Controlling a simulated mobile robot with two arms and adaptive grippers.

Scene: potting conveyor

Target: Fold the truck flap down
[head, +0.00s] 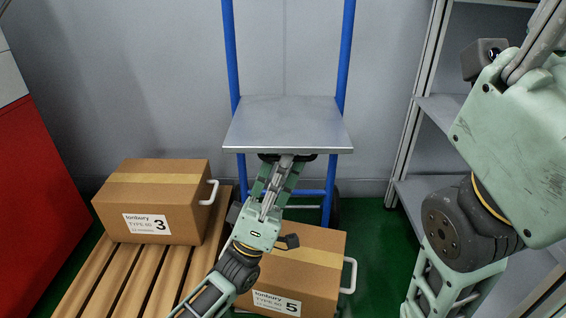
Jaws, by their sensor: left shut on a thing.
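The truck flap (288,122) is a grey metal plate between the blue uprights of the hand truck (232,60). It stands out toward me and looks about level. My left gripper (282,165) is at the middle of the flap's front edge, shut on the flap there. A dark part shows just under that edge, and the fingertips are partly hidden. My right gripper (538,45) is large and close at the upper right, away from the flap. Its fingers run out of the picture, so their opening is hidden.
A box marked 3 (180,187) sits on a slatted wooden platform (110,285) at the left. A box marked 5 (318,248) is under my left arm, below the flap. Grey shelving (405,130) stands at the right. Green floor (378,255) shows bare between.

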